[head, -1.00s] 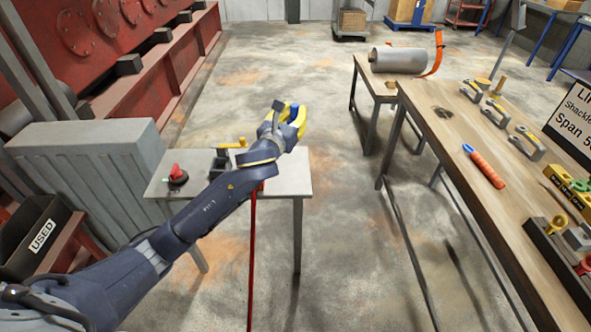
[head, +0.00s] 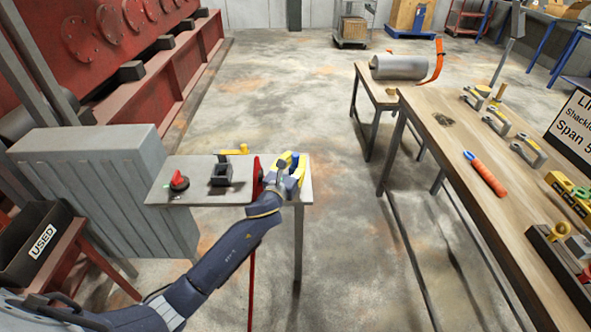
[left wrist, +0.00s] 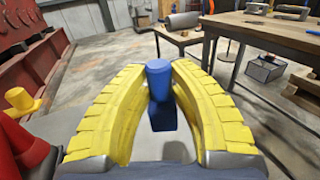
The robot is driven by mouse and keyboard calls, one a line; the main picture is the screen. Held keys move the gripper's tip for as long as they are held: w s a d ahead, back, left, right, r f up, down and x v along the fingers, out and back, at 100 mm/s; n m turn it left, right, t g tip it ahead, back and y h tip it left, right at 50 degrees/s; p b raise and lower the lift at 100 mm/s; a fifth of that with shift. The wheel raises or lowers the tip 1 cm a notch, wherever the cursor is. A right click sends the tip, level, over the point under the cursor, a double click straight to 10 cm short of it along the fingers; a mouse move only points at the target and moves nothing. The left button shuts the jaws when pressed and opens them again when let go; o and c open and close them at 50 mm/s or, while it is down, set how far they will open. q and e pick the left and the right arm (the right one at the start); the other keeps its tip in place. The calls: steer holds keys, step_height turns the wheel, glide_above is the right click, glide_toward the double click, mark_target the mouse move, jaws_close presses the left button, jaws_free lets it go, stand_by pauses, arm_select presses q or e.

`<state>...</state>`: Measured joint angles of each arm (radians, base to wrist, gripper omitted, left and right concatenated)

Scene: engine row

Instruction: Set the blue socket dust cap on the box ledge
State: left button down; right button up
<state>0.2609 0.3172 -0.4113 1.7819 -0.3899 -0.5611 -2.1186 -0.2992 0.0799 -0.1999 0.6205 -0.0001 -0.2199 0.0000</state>
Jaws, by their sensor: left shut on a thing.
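The blue socket dust cap (left wrist: 158,80) shows in the left wrist view as a short blue cylinder between the yellow finger pads. My left gripper (head: 291,170) is shut on it. In the head view the gripper is over the right end of the light grey box ledge (head: 203,197), beside the grey ribbed box (head: 95,170). I cannot tell whether the cap touches the ledge. My right gripper is not in view.
A red-topped knob (head: 178,182), a black socket (head: 220,172) and a yellow part (head: 234,151) are on or beside the ledge. A red upright part (head: 257,178) is close left of the gripper. A wooden bench (head: 450,150) stands right, beyond open floor.

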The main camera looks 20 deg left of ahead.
mark_target(293, 173)
arm_select(q)
steer(key=shift+f, duration=1.85)
steer(key=shift+f, duration=0.1)
steer(key=c, duration=1.3)
jaws_free()
steer(key=shift+o, duration=0.2)
steer(key=shift+s, duration=0.1)
